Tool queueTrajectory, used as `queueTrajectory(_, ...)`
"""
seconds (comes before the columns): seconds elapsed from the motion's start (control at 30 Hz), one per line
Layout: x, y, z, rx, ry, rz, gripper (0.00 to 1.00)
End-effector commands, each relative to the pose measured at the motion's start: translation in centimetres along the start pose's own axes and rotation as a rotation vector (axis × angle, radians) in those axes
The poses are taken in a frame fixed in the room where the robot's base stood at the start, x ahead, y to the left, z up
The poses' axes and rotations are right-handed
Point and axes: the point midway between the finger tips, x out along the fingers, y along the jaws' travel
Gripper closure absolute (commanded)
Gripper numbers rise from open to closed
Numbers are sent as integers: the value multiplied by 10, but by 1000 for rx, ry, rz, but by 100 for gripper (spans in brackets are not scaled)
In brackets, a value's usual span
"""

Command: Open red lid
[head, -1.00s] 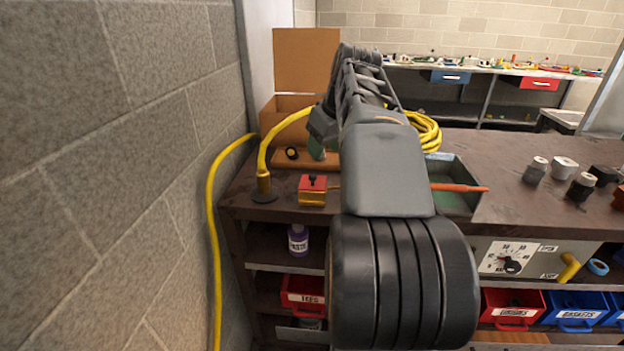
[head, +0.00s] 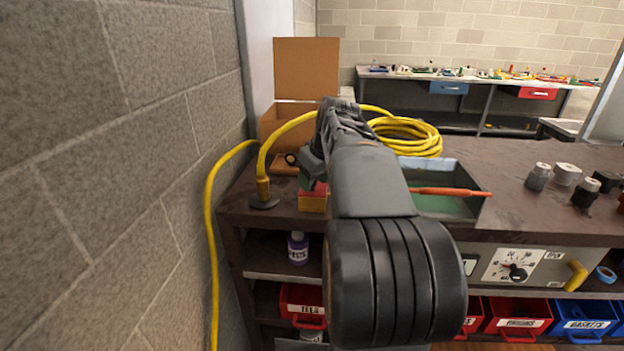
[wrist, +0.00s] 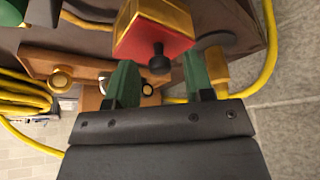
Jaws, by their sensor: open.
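The red lid (wrist: 158,42) with a black knob (wrist: 159,62) tops a small yellow box (wrist: 158,14) in the wrist view. The lid looks shut on the box. In the head view the box (head: 312,203) stands on the brown bench, with its lid partly hidden behind my arm. My gripper (wrist: 157,72) is open, its two green fingers apart and pointing toward the box. The black knob sits between the fingertips in the wrist picture, and I cannot tell whether they touch it.
A yellow hose (head: 290,130) runs down to a brass fitting (head: 263,190) left of the box. A wooden box with its lid raised (head: 306,66) stands behind. A grey-green tray (head: 447,204) lies to the right. A block wall (head: 110,170) bounds the left side.

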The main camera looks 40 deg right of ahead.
Motion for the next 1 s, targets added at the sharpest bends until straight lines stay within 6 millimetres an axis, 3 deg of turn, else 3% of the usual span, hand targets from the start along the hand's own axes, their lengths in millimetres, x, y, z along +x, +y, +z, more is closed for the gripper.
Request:
queueTrajectory(0.53, 0, 0, 0, 0, 0, 0, 100)
queueTrajectory(0.73, 0, 0, 0, 0, 0, 0, 100)
queueTrajectory(0.77, -1, -10, 0, -4, 1, -2, 100)
queueTrajectory(1.0, -6, -1, -4, 7, -28, -29, 100)
